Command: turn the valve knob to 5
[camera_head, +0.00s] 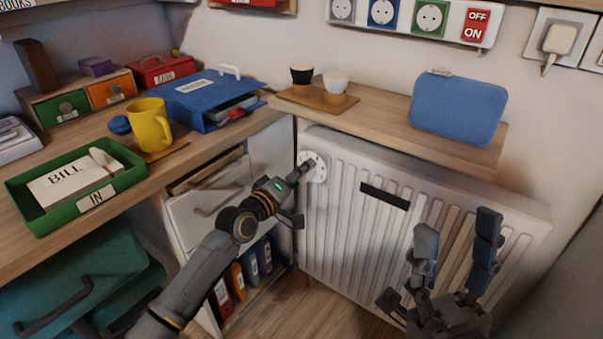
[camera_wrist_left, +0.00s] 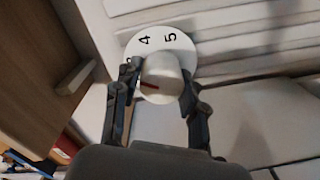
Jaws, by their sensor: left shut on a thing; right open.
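The valve knob (camera_wrist_left: 162,78) is a white round knob with a red pointer mark, in front of a white dial plate (camera_wrist_left: 185,49). The numerals 4 and 5 are readable on the plate, and another beside them is partly hidden by a finger. The red mark points left in the left wrist view, not at the 5. My left gripper (camera_wrist_left: 158,92) is shut on the knob, one finger on each side. In the head view, the dial plate (camera_head: 316,166) is at the radiator's upper left, with my left gripper (camera_head: 297,180) at it. My right gripper (camera_head: 456,262) is open and empty in front of the radiator.
The white radiator (camera_head: 440,204) stands below a wooden shelf (camera_head: 388,125) with cups and a blue case (camera_head: 457,107). The desk at left holds a green tray (camera_head: 67,217), a yellow mug (camera_head: 149,125) and a blue binder (camera_head: 207,98). Drawers (camera_head: 211,198) stand beside my left arm.

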